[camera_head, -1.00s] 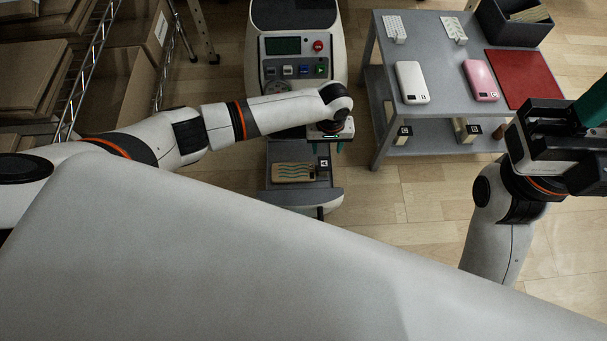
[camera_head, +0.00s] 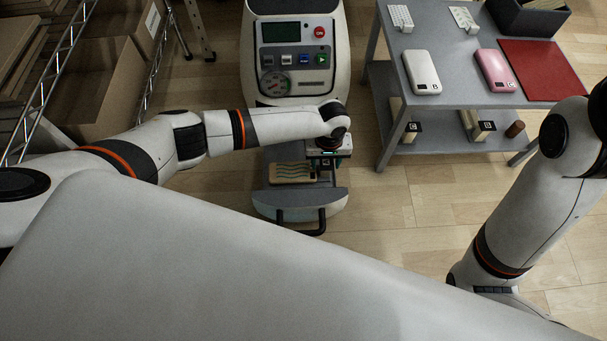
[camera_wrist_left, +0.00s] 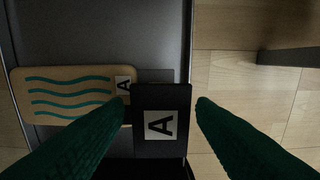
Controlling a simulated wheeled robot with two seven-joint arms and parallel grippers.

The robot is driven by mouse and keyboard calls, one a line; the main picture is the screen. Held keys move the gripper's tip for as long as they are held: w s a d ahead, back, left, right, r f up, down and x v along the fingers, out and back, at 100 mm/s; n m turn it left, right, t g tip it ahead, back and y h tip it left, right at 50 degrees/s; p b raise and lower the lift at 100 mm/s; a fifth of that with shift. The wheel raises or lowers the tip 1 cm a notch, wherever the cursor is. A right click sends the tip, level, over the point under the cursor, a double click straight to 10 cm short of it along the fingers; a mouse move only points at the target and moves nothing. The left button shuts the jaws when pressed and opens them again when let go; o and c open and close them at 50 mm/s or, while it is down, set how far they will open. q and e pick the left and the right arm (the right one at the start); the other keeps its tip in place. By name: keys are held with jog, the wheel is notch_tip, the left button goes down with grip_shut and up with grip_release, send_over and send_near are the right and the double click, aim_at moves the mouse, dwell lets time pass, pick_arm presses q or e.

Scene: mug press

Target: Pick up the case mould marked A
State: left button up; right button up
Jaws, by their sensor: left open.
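The mould marked A (camera_wrist_left: 160,125) is a black block with a white A label on its top. In the left wrist view it stands between my left gripper's green fingers (camera_wrist_left: 160,104), which are open with a gap on each side. Beside it lies a tan board (camera_wrist_left: 70,92) with teal wavy lines and a smaller A tag at its end. In the head view the board (camera_head: 292,173) lies on the press's drawer, and my left gripper (camera_head: 326,166) is over its right end, hiding the black block. My right arm shows at the right, but its gripper is out of frame.
The press (camera_head: 295,60) with buttons and gauge stands behind the drawer; the drawer's handle (camera_head: 300,222) faces me. At right, a grey table (camera_head: 455,85) bears a white case (camera_head: 421,72), a pink case (camera_head: 495,70) and a red mat (camera_head: 542,70). Labelled blocks stand on its lower shelf.

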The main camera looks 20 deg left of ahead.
pick_arm(q)
jog(key=shift+f, duration=0.35)
grip_shut()
jog(key=shift+r, duration=0.1)
